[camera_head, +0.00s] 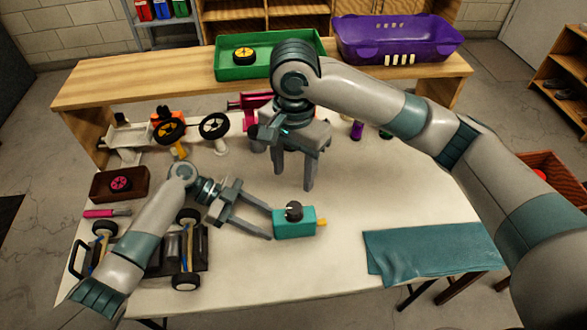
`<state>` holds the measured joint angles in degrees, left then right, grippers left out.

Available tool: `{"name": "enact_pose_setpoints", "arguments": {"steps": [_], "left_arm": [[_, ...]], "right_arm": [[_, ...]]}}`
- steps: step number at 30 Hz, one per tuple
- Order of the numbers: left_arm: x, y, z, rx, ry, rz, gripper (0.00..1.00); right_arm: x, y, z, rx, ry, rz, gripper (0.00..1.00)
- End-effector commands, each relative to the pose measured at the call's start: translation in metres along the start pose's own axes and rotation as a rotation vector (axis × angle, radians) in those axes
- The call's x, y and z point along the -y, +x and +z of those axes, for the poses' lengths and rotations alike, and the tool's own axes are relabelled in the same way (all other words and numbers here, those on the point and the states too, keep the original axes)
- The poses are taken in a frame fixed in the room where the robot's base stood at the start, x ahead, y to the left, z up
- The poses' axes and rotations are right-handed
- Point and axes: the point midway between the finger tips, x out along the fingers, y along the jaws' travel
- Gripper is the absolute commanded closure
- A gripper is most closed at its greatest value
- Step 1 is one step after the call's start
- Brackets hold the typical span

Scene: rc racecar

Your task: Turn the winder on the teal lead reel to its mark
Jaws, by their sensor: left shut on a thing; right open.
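I cannot make out the mark. My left gripper (270,222) reaches in from the left and is shut on the reel's left end. My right gripper (295,180) is open and empty, fingers pointing down, above and behind the reel in the picture. It appears apart from the winder.
A teal cloth (430,250) lies at the right front. A dark car chassis (185,250) stands at the left, near a brown box (120,184). White parts with wheels (215,126) are behind. A green tray (240,68) and purple crate (400,38) stand on the rear shelf.

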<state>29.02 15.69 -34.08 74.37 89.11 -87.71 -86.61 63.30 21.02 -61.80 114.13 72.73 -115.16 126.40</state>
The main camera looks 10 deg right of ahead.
Motion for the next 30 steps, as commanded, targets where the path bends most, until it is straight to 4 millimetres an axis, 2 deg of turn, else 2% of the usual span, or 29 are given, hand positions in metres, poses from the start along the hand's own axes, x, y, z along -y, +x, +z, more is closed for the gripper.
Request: {"name": "enact_pose_setpoints", "arguments": {"steps": [5, 6, 8, 20, 26, 30], "left_arm": [[0.000, 0.000, 0.000, 0.000, 0.000, 0.000, 0.76], [0.000, 0.000, 0.000, 0.000, 0.000, 0.000, 0.47], [0.000, 0.000, 0.000, 0.000, 0.000, 0.000, 0.34], [0.000, -0.003, 0.000, 0.000, 0.000, 0.000, 0.34], [0.000, -0.020, 0.001, 0.002, 0.000, -0.001, 0.34], [0.001, -0.041, 0.001, 0.001, 0.000, -0.002, 0.34]], "right_arm": [[0.000, 0.000, 0.000, 0.000, 0.000, 0.000, 0.50], [0.000, 0.000, 0.000, 0.000, 0.000, 0.000, 0.50], [0.000, 0.000, 0.000, 0.000, 0.000, 0.000, 0.50], [0.000, 0.000, 0.000, 0.000, 0.000, 0.000, 0.50], [0.000, 0.000, 0.000, 0.000, 0.000, 0.000, 0.50], [0.000, 0.000, 0.000, 0.000, 0.000, 0.000, 0.50]]}}
